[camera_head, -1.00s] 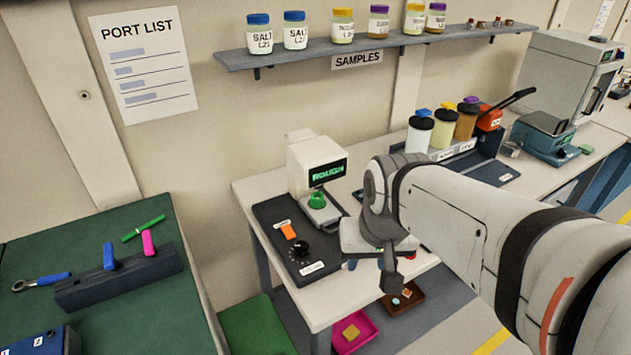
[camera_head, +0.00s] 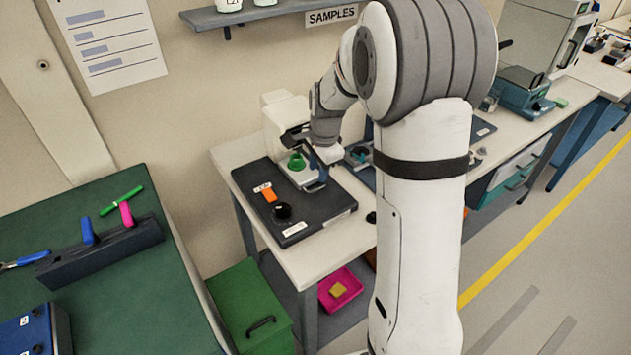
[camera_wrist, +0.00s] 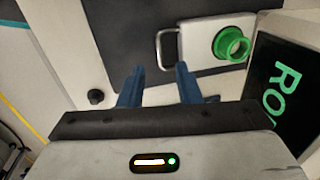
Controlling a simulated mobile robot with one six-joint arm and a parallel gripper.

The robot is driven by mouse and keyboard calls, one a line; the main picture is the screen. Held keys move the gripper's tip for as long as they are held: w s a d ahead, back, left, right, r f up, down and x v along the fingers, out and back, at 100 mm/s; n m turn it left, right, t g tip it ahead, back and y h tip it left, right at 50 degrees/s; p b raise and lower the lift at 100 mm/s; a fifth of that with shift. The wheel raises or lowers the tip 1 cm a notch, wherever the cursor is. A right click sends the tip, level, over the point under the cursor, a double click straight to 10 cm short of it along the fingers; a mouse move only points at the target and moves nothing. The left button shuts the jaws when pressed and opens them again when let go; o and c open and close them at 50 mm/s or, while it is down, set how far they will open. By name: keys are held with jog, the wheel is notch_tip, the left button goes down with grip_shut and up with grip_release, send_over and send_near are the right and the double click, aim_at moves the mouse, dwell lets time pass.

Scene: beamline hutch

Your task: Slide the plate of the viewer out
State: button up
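The viewer (camera_head: 280,122) is a white box on a dark base (camera_head: 318,216). Its screen (camera_wrist: 283,88) shows green letters, partly cut off in the wrist view. The white plate (camera_wrist: 200,45) carries a green ring (camera_wrist: 232,45) and has a grey loop handle (camera_wrist: 166,49) at its end. The green ring also shows in the head view (camera_head: 296,161). My gripper (camera_wrist: 158,75) is open, its two blue fingers apart and empty. In the wrist view the handle lies just beyond the fingertips; contact cannot be told. My arm hides part of the viewer in the head view.
A green bench (camera_head: 110,285) stands at left, with a dark rack (camera_head: 100,252). A green bin (camera_head: 250,305) and a pink tray (camera_head: 340,287) are below. The shelf (camera_head: 260,14) is above.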

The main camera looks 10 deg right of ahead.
aim_at(315, 189)
jog(key=f, duration=0.4)
jog(key=w+f, duration=0.1)
jog(key=f, duration=0.1)
jog(key=shift+a+f+p, duration=0.15)
jog(key=shift+f+p, duration=0.1)
jog(key=shift+p, duration=0.05)
grip_shut()
